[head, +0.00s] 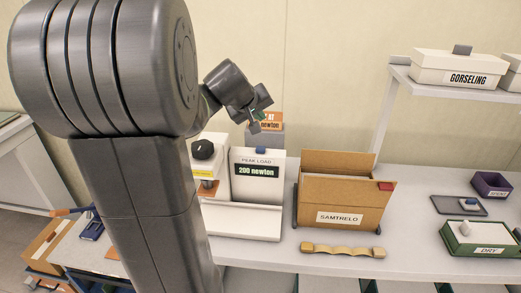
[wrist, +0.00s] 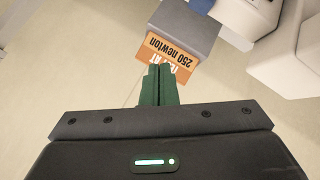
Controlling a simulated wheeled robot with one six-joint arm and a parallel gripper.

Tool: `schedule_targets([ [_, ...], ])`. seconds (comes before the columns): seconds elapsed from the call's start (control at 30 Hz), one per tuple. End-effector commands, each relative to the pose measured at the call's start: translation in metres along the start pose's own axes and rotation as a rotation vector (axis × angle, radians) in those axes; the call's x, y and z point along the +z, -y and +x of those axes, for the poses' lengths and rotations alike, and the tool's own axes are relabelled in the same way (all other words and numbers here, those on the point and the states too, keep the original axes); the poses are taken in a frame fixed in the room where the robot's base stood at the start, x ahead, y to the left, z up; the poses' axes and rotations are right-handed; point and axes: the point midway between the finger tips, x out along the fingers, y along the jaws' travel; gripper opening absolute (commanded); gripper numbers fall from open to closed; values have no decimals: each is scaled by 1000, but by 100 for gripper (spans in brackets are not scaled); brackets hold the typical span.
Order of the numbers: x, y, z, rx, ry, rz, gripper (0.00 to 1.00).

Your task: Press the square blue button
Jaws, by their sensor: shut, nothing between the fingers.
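A small blue button (head: 261,150) sits on top of the white peak load unit (head: 270,193), whose display reads "200 newton". My gripper (head: 258,116) is in the air above and behind that unit, in front of an orange sign (head: 272,125). In the wrist view my gripper's green fingers (wrist: 160,72) are together and empty, beside the orange sign (wrist: 170,60) reading "250 newton". A blue patch (wrist: 202,4) shows at the top edge of the wrist view. I cannot tell whether it is the button.
A white device with a black knob (head: 204,149) stands left of the unit. A cardboard box (head: 347,165) marked SAMTRELO stands to the right, with a wavy tan piece (head: 342,250) before it. A shelf (head: 455,89) with boxes is at the upper right.

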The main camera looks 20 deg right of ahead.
Motion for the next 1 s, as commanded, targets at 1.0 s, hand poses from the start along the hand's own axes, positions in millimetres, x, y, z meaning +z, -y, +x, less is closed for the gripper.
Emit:
schedule_targets([
  [1.0, 39, 39, 53, 0, -1, 0, 0],
])
